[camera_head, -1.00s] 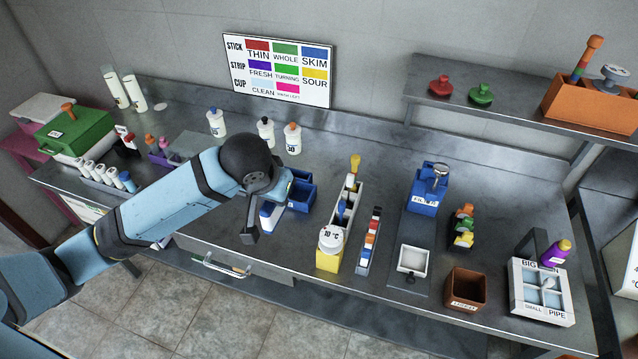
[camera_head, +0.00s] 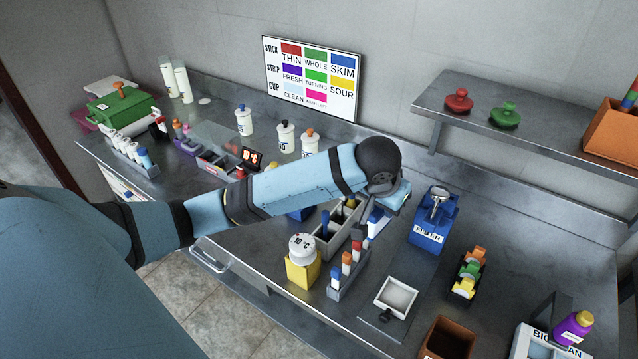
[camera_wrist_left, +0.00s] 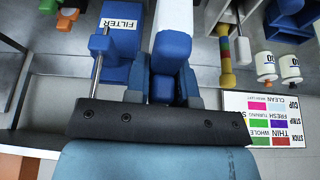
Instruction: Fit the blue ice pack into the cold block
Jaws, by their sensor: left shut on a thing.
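The blue ice pack (camera_wrist_left: 172,50), blue with a white part, is between the fingers of my left gripper (camera_wrist_left: 165,88) in the left wrist view. In the head view my left gripper (camera_head: 374,214) is above the bench, between the grey stick rack and the blue FILTER box; the white and blue pack (camera_head: 378,224) shows partly below the hand. The cold block appears to be the dark blue box (camera_head: 301,213) left of the rack, mostly hidden behind my arm. It also shows at the upper right of the wrist view (camera_wrist_left: 292,12). My right gripper is out of view.
The FILTER box (camera_head: 432,228) stands just right of my gripper. The grey rack (camera_head: 335,236), a yellow stand with a white cup (camera_head: 302,268), a stick holder (camera_head: 348,275) and a white tray (camera_head: 397,297) are close. A shelf (camera_head: 530,130) overhangs at the back right.

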